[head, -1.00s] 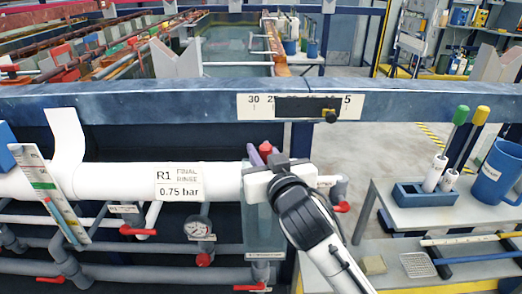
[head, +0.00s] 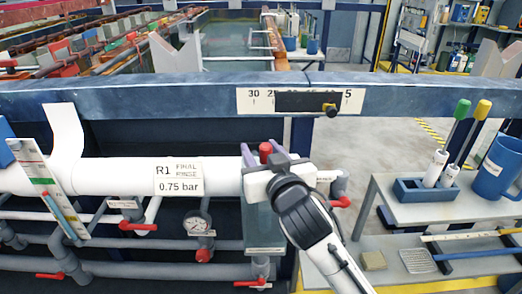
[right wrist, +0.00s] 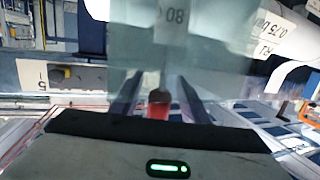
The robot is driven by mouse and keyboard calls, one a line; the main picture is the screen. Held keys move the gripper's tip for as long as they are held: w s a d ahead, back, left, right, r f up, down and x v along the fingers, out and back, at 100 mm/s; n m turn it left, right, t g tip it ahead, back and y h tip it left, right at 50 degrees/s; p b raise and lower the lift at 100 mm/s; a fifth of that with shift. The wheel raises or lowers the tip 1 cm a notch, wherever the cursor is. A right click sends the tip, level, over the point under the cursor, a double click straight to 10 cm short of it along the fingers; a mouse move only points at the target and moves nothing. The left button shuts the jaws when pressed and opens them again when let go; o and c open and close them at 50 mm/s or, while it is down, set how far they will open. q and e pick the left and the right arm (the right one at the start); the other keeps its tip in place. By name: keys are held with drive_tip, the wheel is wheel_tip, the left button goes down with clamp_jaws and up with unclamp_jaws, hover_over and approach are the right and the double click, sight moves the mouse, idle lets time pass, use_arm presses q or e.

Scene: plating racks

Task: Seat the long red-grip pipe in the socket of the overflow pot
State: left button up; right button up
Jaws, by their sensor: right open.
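My right gripper (head: 262,151) is open at the grey-blue pot beside the white pipe. Its two purple fingers stand on either side of a red grip (head: 265,149). The red grip also shows in the right wrist view (right wrist: 158,106), between the spread fingers with gaps at both sides. The pipe's lower part is hidden by my gripper and the pot, so I cannot tell how deep it sits. The pot (head: 260,225) appears as a translucent box with an "80" mark in the right wrist view (right wrist: 174,32). My left gripper is not in view.
The white R1 pipe (head: 110,178) runs left of the pot, above grey pipes with red valves and a gauge (head: 197,223). A side bench at right holds a blue rack (head: 424,192) with green and yellow tools, and a mug (head: 495,170).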

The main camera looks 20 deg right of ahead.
drive_tip(key=s+r, duration=0.1)
drive_tip(key=s, duration=0.9)
drive_tip(key=shift+r, duration=0.3)
drive_tip(key=shift+s+a, duration=0.1)
drive_tip(key=shift+s, duration=0.05)
